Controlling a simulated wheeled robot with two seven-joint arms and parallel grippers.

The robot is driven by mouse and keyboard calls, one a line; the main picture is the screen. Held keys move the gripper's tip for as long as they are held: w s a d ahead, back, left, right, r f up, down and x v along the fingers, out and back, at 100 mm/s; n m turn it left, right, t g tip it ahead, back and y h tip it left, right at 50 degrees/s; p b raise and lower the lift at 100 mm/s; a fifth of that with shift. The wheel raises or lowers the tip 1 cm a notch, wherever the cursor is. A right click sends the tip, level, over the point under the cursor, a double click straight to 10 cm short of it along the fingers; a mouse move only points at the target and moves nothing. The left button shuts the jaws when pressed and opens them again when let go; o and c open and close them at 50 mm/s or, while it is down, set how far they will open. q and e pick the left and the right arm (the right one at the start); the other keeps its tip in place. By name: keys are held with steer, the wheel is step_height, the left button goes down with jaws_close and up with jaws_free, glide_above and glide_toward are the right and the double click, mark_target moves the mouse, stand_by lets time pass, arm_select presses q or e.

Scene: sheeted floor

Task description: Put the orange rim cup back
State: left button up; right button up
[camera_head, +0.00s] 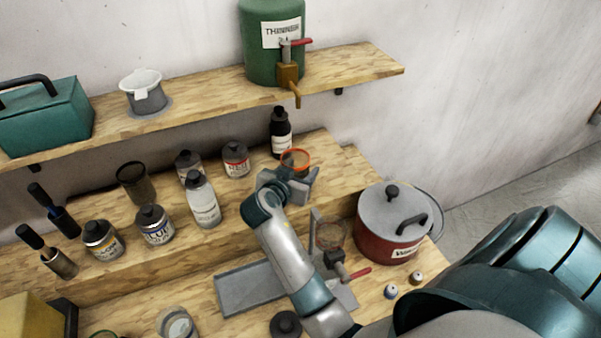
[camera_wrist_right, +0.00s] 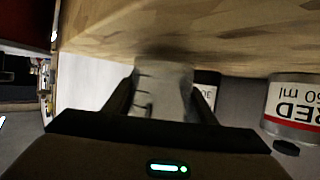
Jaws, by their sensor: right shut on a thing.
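The orange rim cup (camera_head: 296,157) is a small see-through cup with an orange rim, on or just above the middle wooden step, right of the centre. My right gripper (camera_head: 289,182) is shut around its side from the front, hiding its lower part in the head view. In the right wrist view, which is upside down, the clear cup (camera_wrist_right: 163,88) sits between the two fingers (camera_wrist_right: 163,105), with graduation marks on its wall. Its base end is close to the wooden surface; I cannot tell whether it touches. My left gripper is not in view.
A dark bottle (camera_head: 281,133) stands just behind the cup. A red-labelled jar (camera_head: 236,160) and white bottle (camera_head: 202,202) stand to its left. A red lidded pot (camera_head: 388,232) is at the right. The step (camera_head: 345,170) is clear right of the cup.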

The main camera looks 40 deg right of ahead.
steer(key=shift+f, duration=0.35)
steer(key=shift+f, duration=0.2)
steer(key=o, duration=1.1)
steer(key=shift+r, duration=0.1)
steer(key=shift+o, duration=0.2)
steer(key=shift+r, duration=0.2)
